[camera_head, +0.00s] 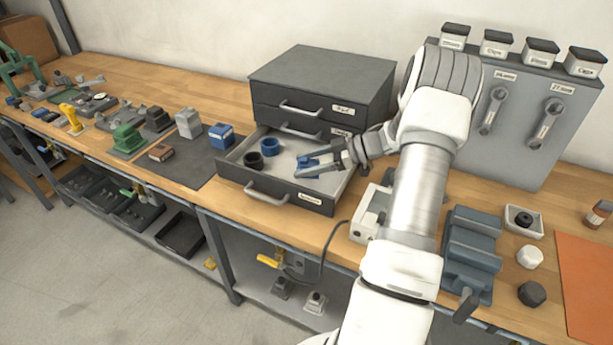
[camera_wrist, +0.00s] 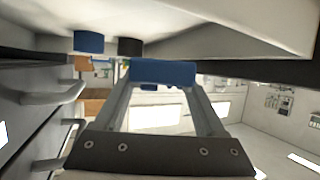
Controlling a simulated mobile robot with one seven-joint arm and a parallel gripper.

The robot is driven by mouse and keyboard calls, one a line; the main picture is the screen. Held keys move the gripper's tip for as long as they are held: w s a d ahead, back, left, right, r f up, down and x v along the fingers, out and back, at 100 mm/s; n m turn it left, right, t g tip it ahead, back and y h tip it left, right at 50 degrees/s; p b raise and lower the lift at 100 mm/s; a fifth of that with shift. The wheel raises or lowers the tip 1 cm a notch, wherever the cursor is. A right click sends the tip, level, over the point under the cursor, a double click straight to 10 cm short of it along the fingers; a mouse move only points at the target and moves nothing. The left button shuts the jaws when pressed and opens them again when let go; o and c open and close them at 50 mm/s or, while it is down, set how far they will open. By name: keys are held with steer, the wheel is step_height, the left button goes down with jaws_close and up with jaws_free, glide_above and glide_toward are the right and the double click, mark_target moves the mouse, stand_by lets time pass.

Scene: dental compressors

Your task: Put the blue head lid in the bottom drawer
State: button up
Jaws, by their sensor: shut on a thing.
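The blue head lid (camera_wrist: 163,72) is between my gripper's fingertips (camera_wrist: 163,80) in the wrist view. In the head view the lid (camera_head: 306,167) is partly hidden by my gripper (camera_head: 318,166), which reaches into the open bottom drawer (camera_head: 236,171) from the right. My gripper is shut on the lid, inside the drawer's outline at its right side. I cannot tell whether the lid touches the drawer floor.
A black round part (camera_head: 253,160) and a blue round part (camera_head: 270,147) stand in the drawer, left of the lid. The grey drawer cabinet (camera_head: 322,80) rises behind, its upper drawers closed. A blue box (camera_head: 221,136) stands left of the drawer, a blue vise (camera_head: 470,250) to the right.

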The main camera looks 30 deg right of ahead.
mark_target(307, 183)
steer(key=shift+w+d+f, duration=0.2)
steer(key=shift+d+f, duration=0.1)
steer(key=shift+f, duration=1.9)
steer(key=shift+f+b, duration=0.2)
steer(key=shift+b, duration=0.1)
steer(key=o, duration=1.2)
steer(key=shift+o, duration=0.2)
steer(key=shift+r, duration=0.15)
steer(key=shift+s+d+r, duration=0.1)
steer(key=shift+d+r, duration=0.05)
steer(key=v, duration=0.7)
steer(key=shift+s, duration=0.1)
